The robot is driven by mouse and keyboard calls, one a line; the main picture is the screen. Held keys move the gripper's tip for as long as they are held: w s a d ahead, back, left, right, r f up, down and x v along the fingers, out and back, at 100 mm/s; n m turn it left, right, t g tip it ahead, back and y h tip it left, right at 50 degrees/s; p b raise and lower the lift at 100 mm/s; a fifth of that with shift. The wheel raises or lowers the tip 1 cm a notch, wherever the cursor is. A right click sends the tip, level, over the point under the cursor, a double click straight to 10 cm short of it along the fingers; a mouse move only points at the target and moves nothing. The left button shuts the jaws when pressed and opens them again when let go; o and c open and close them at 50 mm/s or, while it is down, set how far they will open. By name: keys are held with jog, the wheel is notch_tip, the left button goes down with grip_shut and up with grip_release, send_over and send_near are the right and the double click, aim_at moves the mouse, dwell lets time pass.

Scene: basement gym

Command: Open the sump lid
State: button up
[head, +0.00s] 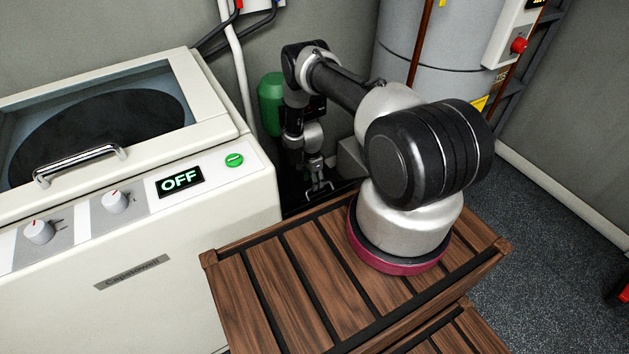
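My gripper (318,184) is low in the gap behind the wooden slats, between the white machine and the grey tank. It points downward, and its small fingers are close to a dark, flat surface (292,197) near the floor. This surface may be the sump lid, but I cannot make out its edges or a handle. My arm and the wooden slats hide part of that area. Whether the fingers are apart, closed or touching anything is too small to tell.
A white machine (190,245) with a dark lid window and an "OFF" display stands left. Wooden slatted steps (300,270) are in front. A green cylinder (271,103), a white pipe (238,70) and a grey tank (430,40) crowd the gap.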

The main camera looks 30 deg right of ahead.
jog(key=shift+w+r, duration=0.1)
jog(key=shift+c, duration=0.4)
notch_tip(320, 180, up, 12)
jog(key=shift+w, duration=0.4)
